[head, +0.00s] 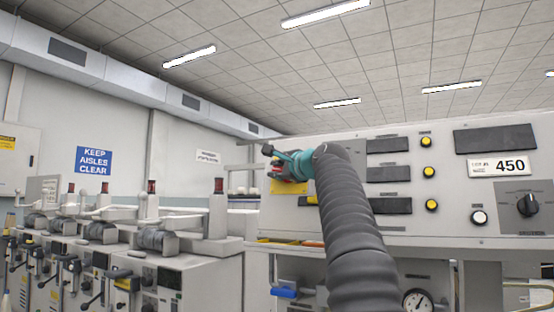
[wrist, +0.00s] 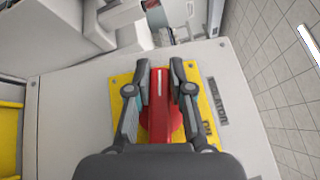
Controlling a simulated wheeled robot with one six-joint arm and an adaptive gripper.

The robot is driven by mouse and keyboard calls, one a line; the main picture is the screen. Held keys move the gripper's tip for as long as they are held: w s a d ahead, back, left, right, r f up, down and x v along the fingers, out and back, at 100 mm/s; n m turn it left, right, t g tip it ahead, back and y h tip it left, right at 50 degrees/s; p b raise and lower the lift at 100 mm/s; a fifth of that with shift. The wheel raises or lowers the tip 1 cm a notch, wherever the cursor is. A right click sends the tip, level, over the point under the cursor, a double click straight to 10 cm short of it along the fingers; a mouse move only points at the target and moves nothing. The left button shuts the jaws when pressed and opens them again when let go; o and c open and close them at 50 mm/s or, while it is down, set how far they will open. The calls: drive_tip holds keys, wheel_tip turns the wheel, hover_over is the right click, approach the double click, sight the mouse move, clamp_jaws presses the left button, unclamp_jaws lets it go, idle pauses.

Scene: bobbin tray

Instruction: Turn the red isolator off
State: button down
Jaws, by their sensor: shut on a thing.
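The red isolator (wrist: 163,116) is a red handle with a white line on a yellow plate (wrist: 118,96), seen in the wrist view. In that view its handle lies between the two fingers of my gripper (wrist: 163,88), which is shut on it. In the head view, my gripper (head: 272,152) is at the left end of the grey panel (head: 400,220), and only a bit of the yellow plate (head: 290,187) and of red shows behind it. The fingers and wrist hide much of the isolator there.
A pressure gauge (head: 416,301) and a blue handle (head: 284,293) sit below. Machines with levers (head: 115,272) stand at left.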

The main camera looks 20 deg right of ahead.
drive_tip(key=shift+f+n+g, duration=0.15)
drive_tip(key=shift+n+g, duration=0.15)
idle(0.4)
drive_tip(key=c, duration=1)
unclamp_jaws()
drive_tip(key=shift+c, duration=0.2)
drive_tip(key=shift+s, duration=0.1)
drive_tip(key=shift+s+d, duration=0.1)
drive_tip(key=shift+s, duration=0.35)
drive_tip(key=s+d, duration=0.1)
drive_tip(key=s, duration=0.9)
drive_tip(key=shift+s+r, duration=0.2)
drive_tip(key=shift+s, duration=0.2)
